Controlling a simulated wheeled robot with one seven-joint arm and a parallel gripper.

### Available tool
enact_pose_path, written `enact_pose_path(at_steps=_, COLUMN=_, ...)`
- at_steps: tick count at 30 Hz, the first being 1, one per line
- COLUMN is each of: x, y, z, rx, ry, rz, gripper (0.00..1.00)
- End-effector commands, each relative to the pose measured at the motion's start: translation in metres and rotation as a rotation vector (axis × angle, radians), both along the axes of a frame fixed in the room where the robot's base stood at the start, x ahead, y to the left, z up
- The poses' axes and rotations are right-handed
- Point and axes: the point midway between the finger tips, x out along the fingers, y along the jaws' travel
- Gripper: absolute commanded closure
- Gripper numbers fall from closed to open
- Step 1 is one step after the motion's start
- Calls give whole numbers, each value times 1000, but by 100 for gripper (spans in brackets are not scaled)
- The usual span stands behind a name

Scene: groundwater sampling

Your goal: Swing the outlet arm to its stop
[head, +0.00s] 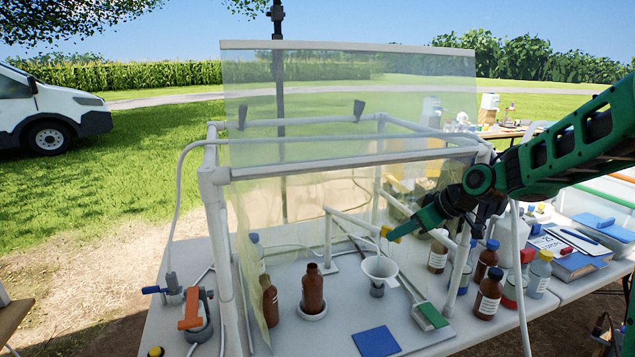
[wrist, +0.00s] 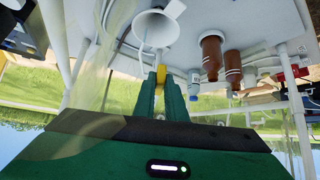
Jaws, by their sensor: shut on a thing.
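The outlet arm (head: 352,219) is a thin white bar inside the clear-walled frame, running from an upright post (head: 329,237) at its left to a yellow end (head: 385,231) at its right. My gripper (head: 393,233) reaches in from the right and is shut on the yellow end. In the wrist view, the yellow piece (wrist: 161,73) sits between the tips of my gripper (wrist: 160,85). A white funnel (head: 380,267) is below and in front of the yellow end. An open brown bottle (head: 312,288) stands on a round white base left of the funnel. The arm's stop cannot be made out.
The white pipe frame (head: 213,176) and its raised clear panel (head: 350,95) surround the work area. Several brown bottles (head: 488,295) stand right of the frame. A blue pad (head: 376,341) and a green-ended tray (head: 432,316) lie in front.

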Motion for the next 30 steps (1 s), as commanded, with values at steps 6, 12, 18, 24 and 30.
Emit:
enact_pose_path(at_steps=6, x=6, y=-4, z=0, rx=0, ry=-1, rz=19, gripper=100)
enact_pose_path(at_steps=12, x=10, y=-7, z=1, rx=1, ry=-2, rz=40, gripper=100)
enact_pose_path(at_steps=18, x=14, y=-11, z=1, rx=2, ry=-2, rz=62, gripper=100)
enact_pose_path(at_steps=24, x=17, y=-14, z=2, rx=2, ry=-4, rz=82, gripper=100)
enact_pose_path(at_steps=30, x=20, y=-17, z=1, rx=2, ry=-4, rz=100, gripper=100)
